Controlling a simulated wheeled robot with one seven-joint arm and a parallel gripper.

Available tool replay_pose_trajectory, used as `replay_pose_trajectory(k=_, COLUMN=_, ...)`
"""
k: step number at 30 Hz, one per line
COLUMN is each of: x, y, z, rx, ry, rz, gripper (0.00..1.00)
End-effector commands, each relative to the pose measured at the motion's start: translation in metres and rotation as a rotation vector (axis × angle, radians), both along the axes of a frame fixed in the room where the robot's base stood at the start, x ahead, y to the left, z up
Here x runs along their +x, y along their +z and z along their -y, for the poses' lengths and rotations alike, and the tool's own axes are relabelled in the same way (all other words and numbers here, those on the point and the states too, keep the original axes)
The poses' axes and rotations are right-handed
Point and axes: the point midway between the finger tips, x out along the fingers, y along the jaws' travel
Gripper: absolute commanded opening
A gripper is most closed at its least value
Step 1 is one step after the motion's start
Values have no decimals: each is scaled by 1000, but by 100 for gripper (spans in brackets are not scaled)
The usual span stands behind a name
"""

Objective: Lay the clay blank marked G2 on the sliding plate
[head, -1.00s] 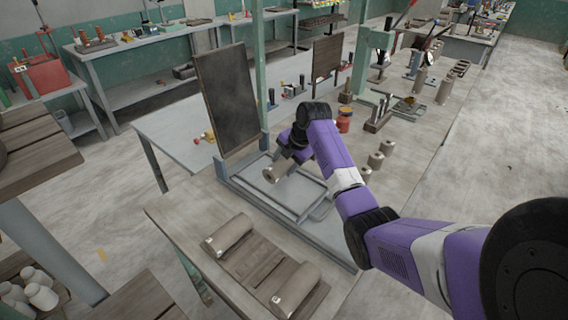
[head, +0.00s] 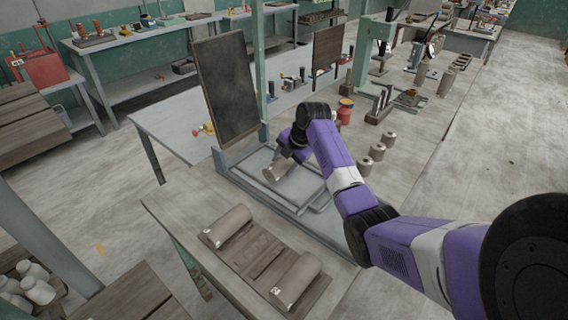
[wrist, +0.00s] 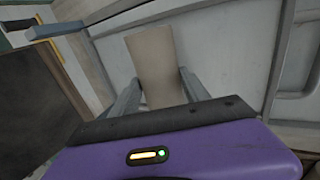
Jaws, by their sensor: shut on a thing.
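My gripper (head: 291,155) is shut on a grey-brown clay blank (head: 277,171), right at the sliding plate (head: 302,202). In the wrist view the blank (wrist: 153,58) lies between the two fingers (wrist: 160,97), with the pale plate (wrist: 225,50) behind it. No mark shows on the held blank, and I cannot tell whether it touches the plate. Two more clay blanks lie on a wooden slatted rack (head: 256,253) at the front: one at the left (head: 228,226) and one at the right (head: 296,279). Each has a small white label on its end, too small to read.
A dark upright board (head: 226,90) stands just behind the plate at the left. Bare bench top (head: 185,195) shows left of the rack.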

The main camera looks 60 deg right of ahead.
Motion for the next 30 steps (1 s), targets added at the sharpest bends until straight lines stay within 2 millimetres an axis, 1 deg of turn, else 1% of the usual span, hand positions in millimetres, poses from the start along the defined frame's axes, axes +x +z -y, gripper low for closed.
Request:
replay_pose_trajectory(k=2, x=1, y=1, z=1, rx=-2, ry=0, rz=3, gripper=0)
replay_pose_trajectory(k=30, x=1, y=-8, z=1, rx=-3, ry=0, rz=2, gripper=0)
